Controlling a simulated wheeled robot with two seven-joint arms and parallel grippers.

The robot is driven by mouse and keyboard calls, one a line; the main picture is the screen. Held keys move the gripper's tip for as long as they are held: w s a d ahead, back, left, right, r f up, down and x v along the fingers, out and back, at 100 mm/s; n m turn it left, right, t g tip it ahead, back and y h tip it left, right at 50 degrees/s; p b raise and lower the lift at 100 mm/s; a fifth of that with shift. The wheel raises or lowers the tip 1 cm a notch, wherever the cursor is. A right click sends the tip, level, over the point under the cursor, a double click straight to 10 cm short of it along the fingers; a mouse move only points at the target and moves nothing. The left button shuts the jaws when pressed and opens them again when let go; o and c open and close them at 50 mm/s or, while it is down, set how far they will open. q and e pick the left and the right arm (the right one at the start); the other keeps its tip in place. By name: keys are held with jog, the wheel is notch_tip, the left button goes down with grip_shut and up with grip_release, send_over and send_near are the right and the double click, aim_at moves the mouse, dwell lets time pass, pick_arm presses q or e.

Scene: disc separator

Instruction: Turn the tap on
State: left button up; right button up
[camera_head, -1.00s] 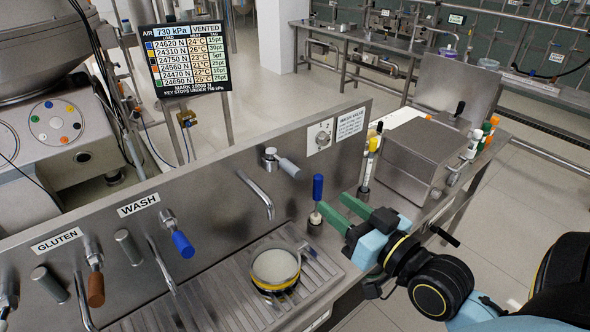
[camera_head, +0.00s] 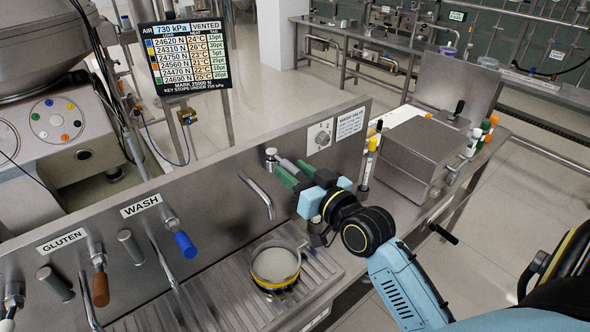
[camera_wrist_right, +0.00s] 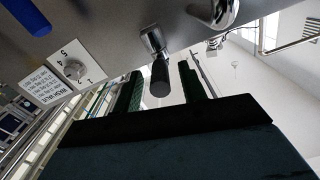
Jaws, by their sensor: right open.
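The tap on the steel panel has a metal body (camera_head: 271,158), a grey lever handle (camera_head: 288,166) pointing to the right and slightly down, and a curved spout (camera_head: 258,194). My right gripper (camera_head: 296,173) is at the lever with its green fingers apart, pointing at the panel. In the right wrist view, the dark lever end (camera_wrist_right: 160,78) appears between the two open fingers (camera_wrist_right: 160,88), with space on both sides. Whether a finger touches it I cannot tell. A pot with a yellow band (camera_head: 275,266) stands below the spout. My left gripper is out of view.
A dial plate (camera_head: 320,136) is on the panel just right of the lever. WASH (camera_head: 141,205) and GLUTEN (camera_head: 61,241) taps are at the left. A steel box (camera_head: 424,155) and bottles stand at the right. My right arm hides part of the counter.

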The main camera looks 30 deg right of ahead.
jog(key=shift+w, duration=0.1)
grip_shut()
dwell(0.4)
